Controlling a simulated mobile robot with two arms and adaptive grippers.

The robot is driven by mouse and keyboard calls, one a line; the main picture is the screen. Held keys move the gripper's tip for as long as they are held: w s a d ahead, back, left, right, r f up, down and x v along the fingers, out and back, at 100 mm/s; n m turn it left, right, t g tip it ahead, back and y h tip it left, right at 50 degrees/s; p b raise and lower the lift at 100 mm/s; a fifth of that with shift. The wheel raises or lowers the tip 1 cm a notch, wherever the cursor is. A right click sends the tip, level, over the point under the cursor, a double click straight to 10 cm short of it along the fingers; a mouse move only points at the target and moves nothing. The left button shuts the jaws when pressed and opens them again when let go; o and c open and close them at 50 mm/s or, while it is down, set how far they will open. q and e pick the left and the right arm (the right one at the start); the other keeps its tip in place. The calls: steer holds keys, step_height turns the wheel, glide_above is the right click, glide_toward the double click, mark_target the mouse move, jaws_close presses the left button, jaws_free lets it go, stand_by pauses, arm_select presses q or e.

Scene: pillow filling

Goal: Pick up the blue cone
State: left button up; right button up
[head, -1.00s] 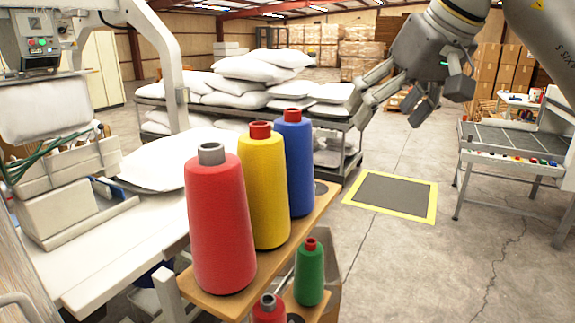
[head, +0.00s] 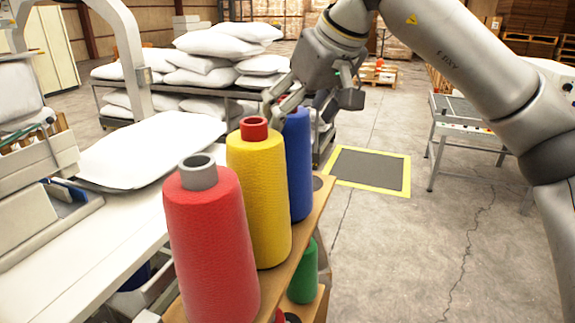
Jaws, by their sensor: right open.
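The blue cone (head: 299,165) stands upright at the far end of a wooden shelf (head: 320,195), behind the yellow cone (head: 258,195). Its top is partly covered by my right gripper (head: 294,106). My right gripper is open, coming down from above, with its fingers around or close to the top of the blue cone. I cannot tell whether they touch it. The red cone (head: 210,245) stands nearest on the same shelf. My left gripper is not in view.
A green cone (head: 303,275) stands on a lower level. A white worktable (head: 100,240) with a pillow (head: 150,150) lies left. A rack of pillows (head: 215,90) stands behind. The floor at right is open around a yellow-edged mat (head: 370,170).

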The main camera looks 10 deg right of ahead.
mark_target(287, 161)
steer(key=p+x, duration=0.1)
steer(key=x, duration=0.4)
steer(key=shift+a+p, duration=0.2)
steer(key=shift+p, duration=0.15)
steer(key=c, duration=1.6)
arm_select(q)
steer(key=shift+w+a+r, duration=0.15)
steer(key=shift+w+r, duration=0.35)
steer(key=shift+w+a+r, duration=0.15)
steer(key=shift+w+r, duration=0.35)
arm_select(e)
steer(key=shift+r, duration=0.15)
steer(key=shift+c, duration=1.1)
steer(key=shift+r, duration=0.1)
